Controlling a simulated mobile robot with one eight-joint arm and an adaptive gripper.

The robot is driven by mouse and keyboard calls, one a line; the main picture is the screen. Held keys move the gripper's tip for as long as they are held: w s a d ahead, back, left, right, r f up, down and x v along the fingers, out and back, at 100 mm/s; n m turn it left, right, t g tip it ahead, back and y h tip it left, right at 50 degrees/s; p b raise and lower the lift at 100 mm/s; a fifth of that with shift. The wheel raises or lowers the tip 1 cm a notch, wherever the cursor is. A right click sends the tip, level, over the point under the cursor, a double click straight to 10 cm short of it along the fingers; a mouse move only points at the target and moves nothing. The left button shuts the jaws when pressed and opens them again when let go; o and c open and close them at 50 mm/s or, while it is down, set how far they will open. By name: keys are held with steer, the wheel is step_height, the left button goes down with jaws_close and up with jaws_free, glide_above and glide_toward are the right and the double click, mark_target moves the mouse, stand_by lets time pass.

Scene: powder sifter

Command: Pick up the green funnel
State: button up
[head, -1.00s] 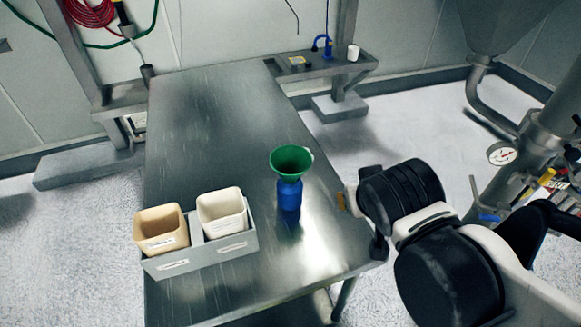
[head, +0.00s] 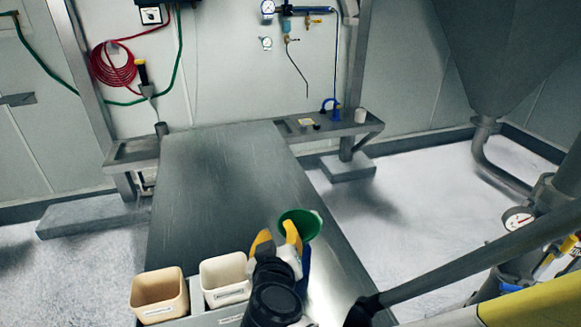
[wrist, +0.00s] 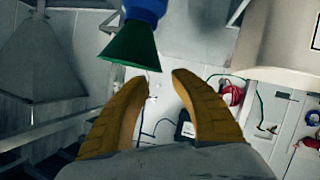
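The green funnel (head: 306,225) sits in the mouth of a blue bottle (head: 305,262) on the steel table. My gripper (head: 278,235) is open with its yellow fingers just left of the funnel in the head view. One finger overlaps the funnel's left side there; I cannot tell whether they touch. The wrist view appears upside down. In it the funnel (wrist: 132,50) hangs below the bottle (wrist: 146,8), beyond the fingertips and toward the left finger. The gap between the fingers (wrist: 158,85) is empty. My arm hides part of the bottle.
A beige bin (head: 158,292) and a white bin (head: 224,278) stand side by side at the table's front left. The steel table (head: 215,180) is clear behind them. A small wall shelf (head: 330,128) holds a blue fitting and a white cup.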

mark_target(281, 227)
steer(key=x, duration=0.1)
steer(key=b+x, duration=0.1)
steer(key=x, duration=0.1)
steer(key=b+x, duration=0.1)
steer(key=shift+w+d+f, duration=0.2)
steer(key=shift+d+f, duration=0.15)
steer(key=shift+f, duration=0.2)
steer(key=shift+w, duration=0.3)
jaws_close()
